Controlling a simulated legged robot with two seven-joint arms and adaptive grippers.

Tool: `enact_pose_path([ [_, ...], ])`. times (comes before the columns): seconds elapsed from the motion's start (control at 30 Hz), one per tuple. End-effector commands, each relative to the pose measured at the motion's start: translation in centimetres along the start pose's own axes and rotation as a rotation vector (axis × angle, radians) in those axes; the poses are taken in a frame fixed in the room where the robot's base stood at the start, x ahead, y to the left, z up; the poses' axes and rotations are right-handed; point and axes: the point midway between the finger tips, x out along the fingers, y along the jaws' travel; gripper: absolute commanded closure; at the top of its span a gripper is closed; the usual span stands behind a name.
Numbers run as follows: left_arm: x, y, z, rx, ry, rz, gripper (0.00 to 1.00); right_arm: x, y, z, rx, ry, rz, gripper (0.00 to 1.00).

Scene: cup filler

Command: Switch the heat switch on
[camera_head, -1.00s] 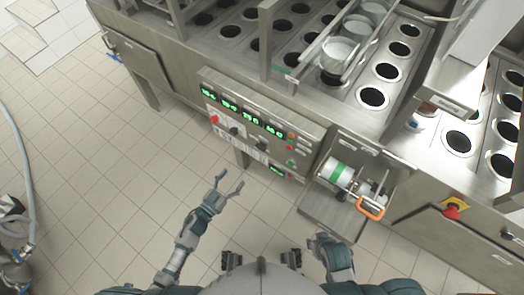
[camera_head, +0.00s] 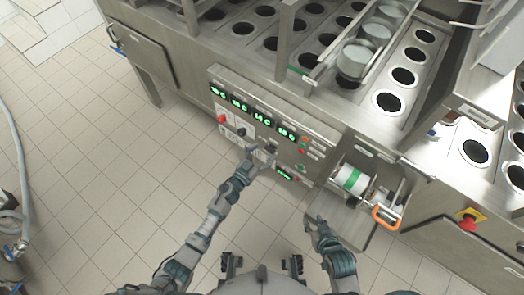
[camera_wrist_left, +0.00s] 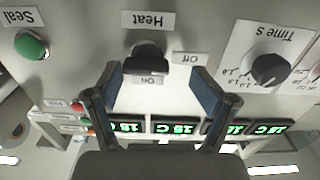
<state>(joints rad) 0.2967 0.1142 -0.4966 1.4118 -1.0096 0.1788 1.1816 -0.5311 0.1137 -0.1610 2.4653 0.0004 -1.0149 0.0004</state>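The heat switch (camera_wrist_left: 146,58) is a black knob under a "Heat" label on the grey control panel. In the left wrist view, which looks upside down, an "On" label shows just below it and an "Off" label to its right. I cannot tell its setting for sure. My left gripper (camera_wrist_left: 158,82) is open, its two fingers apart with the knob just beyond and between their tips. In the head view my left gripper (camera_head: 261,160) is at the panel's front and partly covers the switch area. My right gripper (camera_head: 316,222) hangs low, away from the panel; its fingers are unclear.
A green "Seal" button (camera_wrist_left: 31,46) and a "Time s" dial (camera_wrist_left: 268,68) flank the switch. Green displays (camera_wrist_left: 176,129) line the panel. A film roll (camera_head: 350,180) and orange handle (camera_head: 385,218) are to the right.

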Motion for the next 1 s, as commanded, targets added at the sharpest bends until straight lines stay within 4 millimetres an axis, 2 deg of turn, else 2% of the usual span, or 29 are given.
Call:
enact_pose_path([
  [0.1,0.26,0.1,-0.07,0.007,-0.004,-0.006,0.25,-0.04,0.65,0.27,0.0,-0.001,-0.002,0.6],
  [0.17,0.31,0.17,-0.05,0.007,-0.005,-0.006,0.38,0.08,0.33,0.19,-0.006,-0.006,0.004,0.6],
  [0.3,0.07,-0.03,-0.03,0.002,-0.001,-0.002,0.73,0.13,0.17,0.04,-0.004,-0.004,0.004,0.6],
  [0.37,-0.04,-0.06,-0.03,-0.001,0.001,0.001,0.85,0.13,0.23,0.06,-0.005,-0.004,0.005,0.6],
  [1.0,-0.16,-0.19,0.14,-0.001,-0.002,-0.003,0.85,0.13,0.05,0.0,0.001,-0.003,0.002,0.6],
])
